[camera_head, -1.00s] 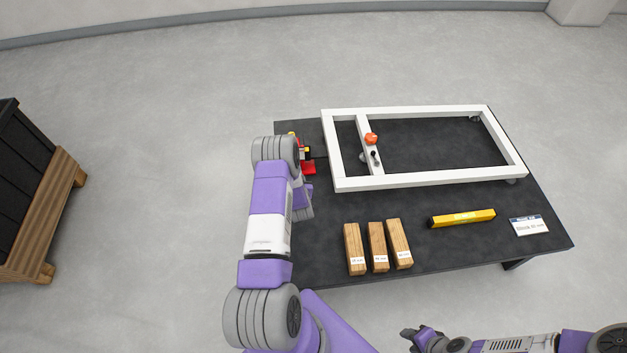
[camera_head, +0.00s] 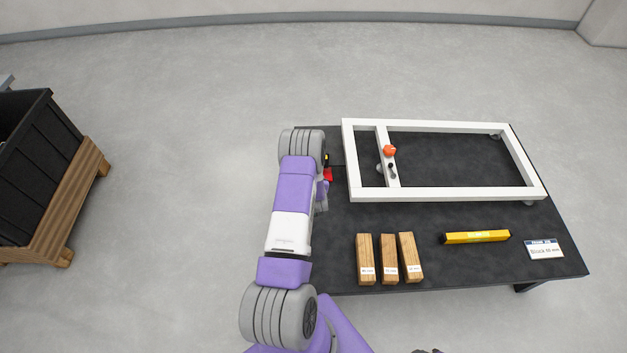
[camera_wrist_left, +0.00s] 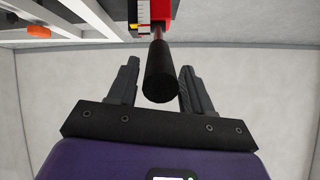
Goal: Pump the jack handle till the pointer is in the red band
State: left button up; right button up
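The red jack (camera_head: 328,174) stands at the table's left edge, mostly hidden behind my left arm in the head view. The left wrist view shows its red body (camera_wrist_left: 172,14) at the top, with a white graduated scale (camera_wrist_left: 144,18) and a bit of yellow. The pointer cannot be made out. The black jack handle (camera_wrist_left: 160,75) points towards my left gripper (camera_wrist_left: 158,85). The gripper is open, its fingers on either side of the handle's end; contact cannot be told. Only a dark tip of my right gripper (camera_head: 428,351) shows at the bottom edge.
A white frame (camera_head: 445,194) with an orange knob (camera_head: 389,151) lies on the dark table (camera_head: 340,220). Several items lie in front: wooden blocks (camera_head: 389,258), a yellow level (camera_head: 476,237) and a label card (camera_head: 541,249). A black crate on wood (camera_head: 40,165) stands left.

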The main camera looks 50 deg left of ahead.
pick_arm(q)
jog(key=shift+o, duration=0.3)
jog(key=shift+s+d+f, duration=0.1)
jog(key=shift+d+f, duration=0.05)
jog(key=shift+d, duration=0.05)
jog(key=p+v, duration=0.1)
jog(key=v, duration=0.6)
jog(key=shift+s+d, duration=0.1)
